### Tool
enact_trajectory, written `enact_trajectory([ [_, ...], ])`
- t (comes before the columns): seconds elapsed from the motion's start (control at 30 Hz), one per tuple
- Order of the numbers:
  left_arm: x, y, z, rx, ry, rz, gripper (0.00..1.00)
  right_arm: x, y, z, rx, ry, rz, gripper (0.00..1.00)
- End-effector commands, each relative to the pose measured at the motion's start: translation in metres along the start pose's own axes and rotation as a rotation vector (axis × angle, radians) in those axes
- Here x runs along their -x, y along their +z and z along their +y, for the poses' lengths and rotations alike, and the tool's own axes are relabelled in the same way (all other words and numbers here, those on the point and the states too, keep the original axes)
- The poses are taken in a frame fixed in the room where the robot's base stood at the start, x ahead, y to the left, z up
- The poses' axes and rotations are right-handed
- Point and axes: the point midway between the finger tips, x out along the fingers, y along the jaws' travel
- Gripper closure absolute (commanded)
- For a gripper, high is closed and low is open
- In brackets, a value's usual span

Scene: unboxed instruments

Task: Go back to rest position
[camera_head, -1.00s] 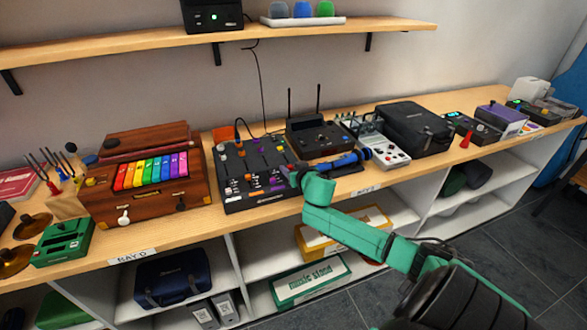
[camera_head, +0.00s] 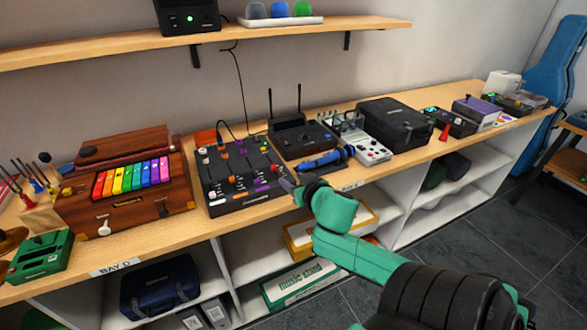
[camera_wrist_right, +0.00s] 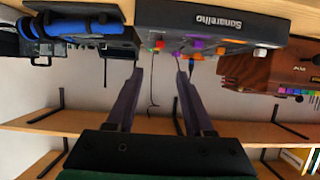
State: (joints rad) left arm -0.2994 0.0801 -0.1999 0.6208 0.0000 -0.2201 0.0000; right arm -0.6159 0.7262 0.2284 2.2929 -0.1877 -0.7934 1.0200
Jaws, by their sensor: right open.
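My right gripper (camera_head: 288,186) is at the front right corner of the black mixer (camera_head: 240,180) in the head view, at the end of my green arm. In the right wrist view its two dark fingers (camera_wrist_right: 158,75) stand apart with nothing between them. The mixer also shows upside down at the top of the wrist view (camera_wrist_right: 205,20), beyond the fingertips. Whether the fingers touch it I cannot tell. My left gripper is in neither view.
A wooden box with rainbow keys (camera_head: 130,180) stands left of the mixer. A blue cylinder (camera_head: 325,159) and a black case (camera_head: 395,122) are to its right. A wall shelf (camera_head: 100,48) runs above the bench. Open floor (camera_head: 440,240) lies in front at right.

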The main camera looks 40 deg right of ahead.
Motion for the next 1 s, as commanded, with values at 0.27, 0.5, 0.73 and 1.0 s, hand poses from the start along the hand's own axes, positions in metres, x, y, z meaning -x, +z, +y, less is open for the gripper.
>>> enact_trajectory([
  [0.27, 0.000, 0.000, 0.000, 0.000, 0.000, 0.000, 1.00, -0.001, 0.000, 0.000, 0.000, -0.001, 0.000, 0.47],
  [0.5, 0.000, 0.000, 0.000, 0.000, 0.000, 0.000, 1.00, 0.005, 0.036, -0.001, 0.028, 0.033, -0.106, 0.47],
  [0.73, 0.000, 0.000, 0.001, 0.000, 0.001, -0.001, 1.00, 0.050, 0.152, -0.038, 0.197, -0.018, -0.519, 0.47],
  [1.0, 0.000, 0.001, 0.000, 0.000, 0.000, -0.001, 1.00, 0.122, 0.221, -0.112, 0.394, -0.337, -0.840, 0.47],
])
